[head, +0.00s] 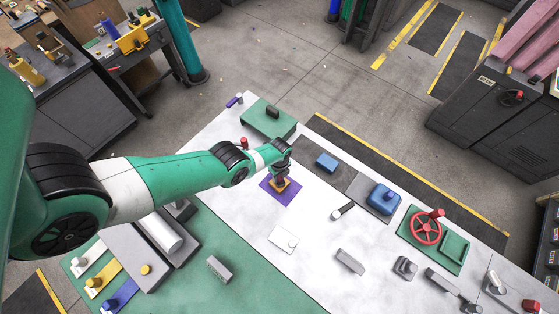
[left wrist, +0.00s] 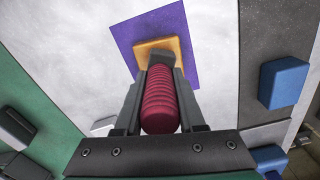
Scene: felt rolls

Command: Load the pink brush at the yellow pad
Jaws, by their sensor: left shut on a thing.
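My left gripper (head: 281,172) is over the yellow pad (head: 288,193) near the middle of the table. In the left wrist view, its fingers (left wrist: 160,92) are shut on the ribbed, dark pink handle of the pink brush (left wrist: 159,108). A dark block at the handle's far end lies over the yellow pad (left wrist: 145,46), hiding part of it. I cannot tell whether the brush touches the pad. The pad sits on a purple square (head: 269,188), which also shows in the left wrist view (left wrist: 125,36). My right gripper is out of view.
A blue block (head: 326,162) and a larger blue piece (head: 384,201) lie right of the pad. A green box (head: 262,121) stands behind. A white square (head: 283,239) lies in front; a red wheel (head: 425,228) is far right. Bare white table surrounds the purple square.

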